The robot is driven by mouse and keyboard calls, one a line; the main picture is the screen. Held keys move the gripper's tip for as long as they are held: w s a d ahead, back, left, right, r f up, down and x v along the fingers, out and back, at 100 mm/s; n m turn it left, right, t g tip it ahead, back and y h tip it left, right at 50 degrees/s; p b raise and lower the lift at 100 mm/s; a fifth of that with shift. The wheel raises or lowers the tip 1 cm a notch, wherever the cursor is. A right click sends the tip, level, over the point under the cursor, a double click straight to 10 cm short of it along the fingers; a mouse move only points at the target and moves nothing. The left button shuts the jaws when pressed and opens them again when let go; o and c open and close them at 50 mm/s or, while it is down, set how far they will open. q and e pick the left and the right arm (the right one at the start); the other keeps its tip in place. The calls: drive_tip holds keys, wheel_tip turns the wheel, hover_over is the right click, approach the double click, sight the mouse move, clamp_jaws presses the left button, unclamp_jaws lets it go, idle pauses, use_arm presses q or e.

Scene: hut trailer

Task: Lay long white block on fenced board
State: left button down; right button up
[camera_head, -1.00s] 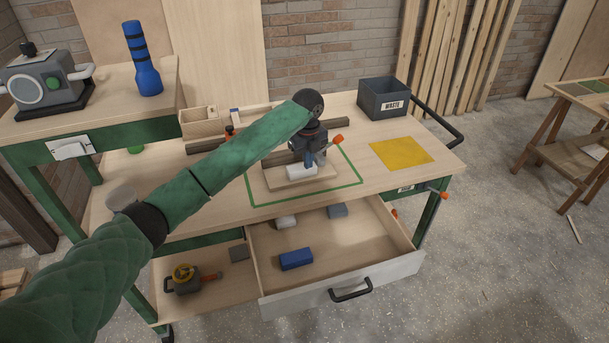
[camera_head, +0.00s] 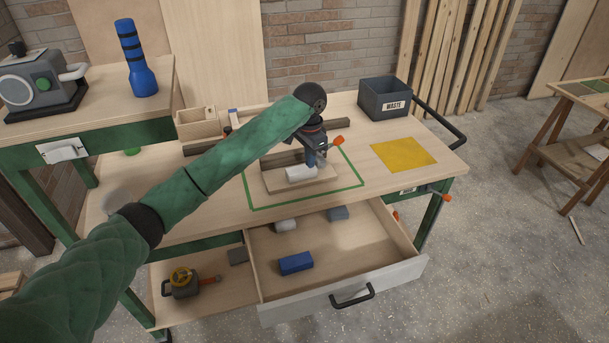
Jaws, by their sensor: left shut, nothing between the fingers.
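A white block (camera_head: 300,174) lies on the pale fenced board (camera_head: 323,185), which sits on the bench inside a green outline. My left gripper (camera_head: 312,163) is shut and empty, just above and behind the white block's right end. I cannot tell whether its tip touches the block. The board's back part is partly hidden by my left arm and gripper. My right gripper is not in view.
The open drawer (camera_head: 345,247) holds a blue block (camera_head: 295,263), a small white block (camera_head: 285,225) and a grey block (camera_head: 338,213). A waste bin (camera_head: 385,99) and a yellow mat (camera_head: 403,154) are on the bench's right.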

sight(305, 183)
use_arm(q)
drive_tip(key=f+n+p, duration=0.1)
drive_tip(key=f+n, duration=0.2)
drive_tip(key=n, duration=0.2)
drive_tip(key=f+n, duration=0.3)
drive_tip(key=n, duration=0.2)
drive_tip(key=f+n+p, duration=0.1)
drive_tip(key=f+n, duration=0.2)
drive_tip(key=n, duration=0.2)
drive_tip(key=shift+s+a+n+p, duration=0.1)
drive_tip(key=shift+s+n+p, duration=0.15)
drive_tip(key=shift+n+p, duration=0.1)
drive_tip(key=w, duration=0.1)
drive_tip(key=w+p, duration=0.1)
drive_tip(key=w+a, duration=0.1)
drive_tip(key=shift+w+f, duration=0.15)
drive_tip(key=shift+f, duration=0.15)
drive_tip(key=shift+w+a, duration=0.15)
drive_tip(key=shift+w, duration=0.1)
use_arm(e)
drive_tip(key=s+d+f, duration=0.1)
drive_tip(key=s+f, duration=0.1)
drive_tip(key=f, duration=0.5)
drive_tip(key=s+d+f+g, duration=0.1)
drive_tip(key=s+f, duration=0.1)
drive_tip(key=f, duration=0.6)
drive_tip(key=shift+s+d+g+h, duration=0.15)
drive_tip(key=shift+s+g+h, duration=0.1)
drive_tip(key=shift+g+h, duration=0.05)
